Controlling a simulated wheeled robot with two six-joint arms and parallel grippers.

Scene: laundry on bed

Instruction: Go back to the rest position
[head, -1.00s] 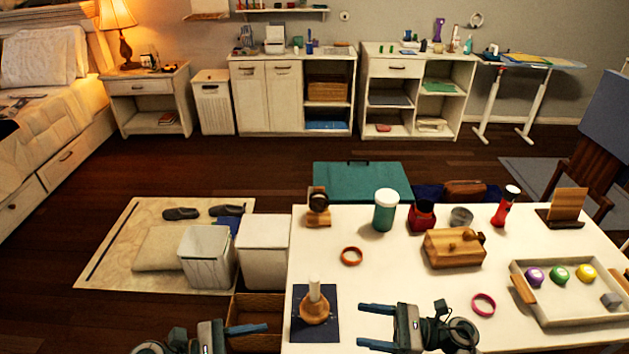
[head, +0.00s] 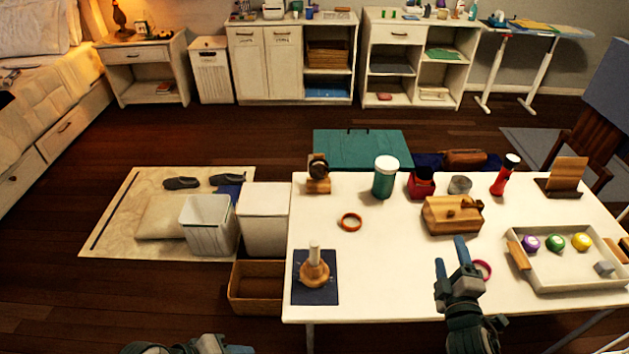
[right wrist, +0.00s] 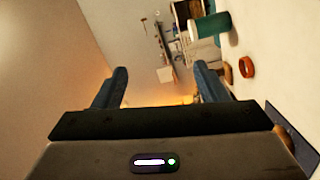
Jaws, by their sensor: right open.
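My right gripper (head: 452,255) is above the front part of the white table (head: 390,296). It points away from me, its two blue fingers apart with nothing between them. The same open fingers (right wrist: 160,85) show in the right wrist view. A pink ring (head: 482,269) lies on the table just right of it, partly hidden by the gripper. My left gripper (head: 222,346) is low at the bottom edge, left of the table. Only part of it shows, so I cannot tell its jaw state.
On the table are a wooden peg stand (head: 314,271) on a dark mat, an orange ring (head: 350,222), a green jar (head: 385,177), a wooden box (head: 452,215) and a tray (head: 575,284) with coloured balls. A wicker basket (head: 256,285) and white bins stand left of the table.

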